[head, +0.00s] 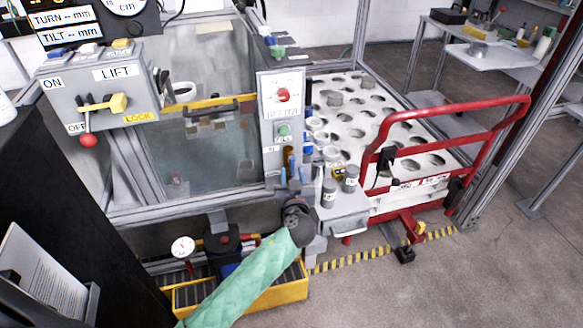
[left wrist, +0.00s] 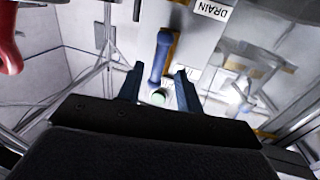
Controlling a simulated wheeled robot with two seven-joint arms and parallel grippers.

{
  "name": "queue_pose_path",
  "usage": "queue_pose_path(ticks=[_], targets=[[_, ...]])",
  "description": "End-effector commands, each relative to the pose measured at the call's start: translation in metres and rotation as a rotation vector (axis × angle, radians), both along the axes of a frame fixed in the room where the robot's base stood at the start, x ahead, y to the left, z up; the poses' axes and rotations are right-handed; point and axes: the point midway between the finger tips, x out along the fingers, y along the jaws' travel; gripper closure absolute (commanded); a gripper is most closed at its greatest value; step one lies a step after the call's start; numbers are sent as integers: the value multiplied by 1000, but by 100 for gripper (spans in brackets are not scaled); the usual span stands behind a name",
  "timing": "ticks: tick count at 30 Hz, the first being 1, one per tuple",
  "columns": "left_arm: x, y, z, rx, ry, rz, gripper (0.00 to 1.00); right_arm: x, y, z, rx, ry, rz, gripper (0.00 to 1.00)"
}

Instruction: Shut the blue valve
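The blue valve handle (left wrist: 161,55) shows in the left wrist view as a blue lever lying along a yellow-brown strip on a pale panel. A white DRAIN label (left wrist: 212,10) is beside it. My left gripper (left wrist: 159,76) is open, with one dark finger on each side of the lever's near end. I cannot tell whether either finger touches it. In the head view my left gripper (head: 292,172) is at the lower part of the grey control post (head: 283,82), where I cannot clearly make out the valve. My right gripper is not in view.
A red knob (head: 284,95) and a green button (head: 284,130) are higher on the post. Grey canisters (head: 329,192) stand close to its right. A red rail (head: 450,106) and perforated white table (head: 365,110) are further right. A yellow tray (head: 292,291) is below my arm.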

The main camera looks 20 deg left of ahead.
Motion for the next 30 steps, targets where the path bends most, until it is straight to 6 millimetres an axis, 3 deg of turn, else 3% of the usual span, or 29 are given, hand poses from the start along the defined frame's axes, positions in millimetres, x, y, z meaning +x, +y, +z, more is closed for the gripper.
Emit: queue_pose_path(ticks=[6,17,23,30], targets=[[20,8,0,1,2,0,64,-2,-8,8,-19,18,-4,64],[25,10,-1,-1,2,0,64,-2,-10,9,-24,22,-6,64],[24,10,-1,-1,2,0,100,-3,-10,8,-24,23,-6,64],[24,10,-1,6,7,0,100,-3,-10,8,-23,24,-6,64]])
